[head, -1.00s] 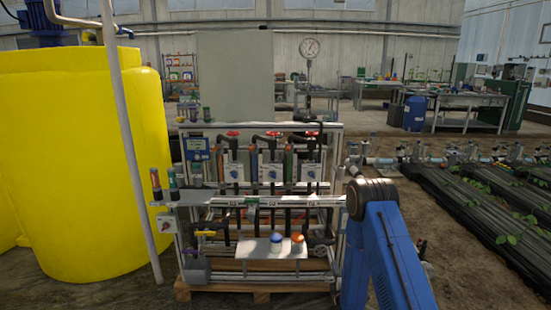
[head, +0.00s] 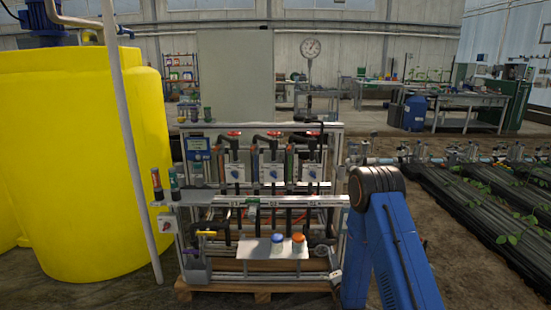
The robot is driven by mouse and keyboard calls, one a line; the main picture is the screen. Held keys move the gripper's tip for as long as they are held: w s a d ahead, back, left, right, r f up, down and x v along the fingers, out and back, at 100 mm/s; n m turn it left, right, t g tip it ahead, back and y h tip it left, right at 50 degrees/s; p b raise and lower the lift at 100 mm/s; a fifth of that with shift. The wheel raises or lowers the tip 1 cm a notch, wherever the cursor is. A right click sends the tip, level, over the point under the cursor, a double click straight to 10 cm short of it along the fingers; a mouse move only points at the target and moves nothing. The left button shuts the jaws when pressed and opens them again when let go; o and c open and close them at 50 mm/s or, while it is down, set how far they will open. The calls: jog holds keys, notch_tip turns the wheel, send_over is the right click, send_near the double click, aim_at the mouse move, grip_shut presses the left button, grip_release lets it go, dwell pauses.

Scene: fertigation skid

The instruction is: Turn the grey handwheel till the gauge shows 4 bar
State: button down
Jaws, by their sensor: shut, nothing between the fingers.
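The pipe skid (head: 265,200) stands ahead of me on a wooden pallet. I cannot pick out a grey handwheel on it; the wheels along its top, such as the middle one (head: 273,134), look red. I cannot make out a pressure gauge on the skid. A large round white dial (head: 310,48) stands on a post behind it, its reading too small to tell. My gripper (head: 322,251) shows small and dark at the skid's lower right, left of my blue arm. It looks shut and empty; whether it touches anything is unclear.
A big yellow tank (head: 75,165) and a slanting white pipe (head: 128,140) are at left. A small shelf (head: 262,248) with a blue-topped and an orange-topped jar juts from the skid's front. Black planting rows (head: 480,205) lie at right.

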jog(key=w, duration=0.6)
jog(key=shift+w, duration=0.35)
jog(key=shift+a, duration=0.15)
dwell(0.5)
jog(key=shift+f, duration=0.25)
jog(key=shift+d, duration=0.2)
jog(key=shift+d+r, duration=0.2)
jog(key=shift+d, duration=0.05)
jog(key=s, duration=0.6)
dwell(0.4)
dwell(1.7)
